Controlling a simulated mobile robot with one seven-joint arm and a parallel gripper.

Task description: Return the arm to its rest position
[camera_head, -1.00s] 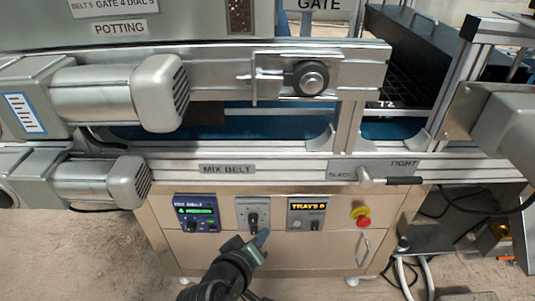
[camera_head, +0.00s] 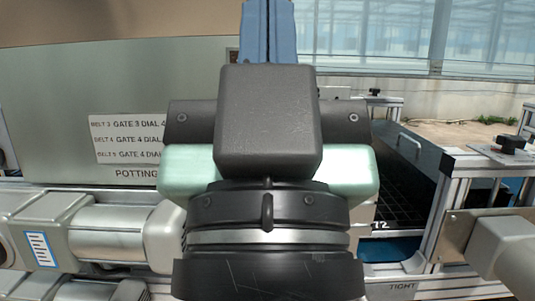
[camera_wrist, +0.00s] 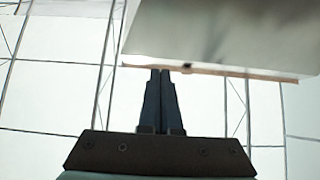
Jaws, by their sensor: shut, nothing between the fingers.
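My gripper shows in the wrist view (camera_wrist: 160,72), pointing at a pale, bright background of panes and thin frame lines. Its two dark fingers are together with nothing between them. In the head view my wrist and the back of the gripper body fill the middle of the picture, close to the camera, and the fingers are hidden behind them. The gripper is raised in front of the seeder machine, overlapping its grey-green panel (camera_head: 60,110).
A grey motor (camera_head: 110,235) juts out at the left and a light grey housing (camera_head: 500,245) stands at the right. A black tray conveyor (camera_head: 405,200) runs behind my wrist. In the wrist view a pale box-like panel (camera_wrist: 225,35) is close beyond the fingertips.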

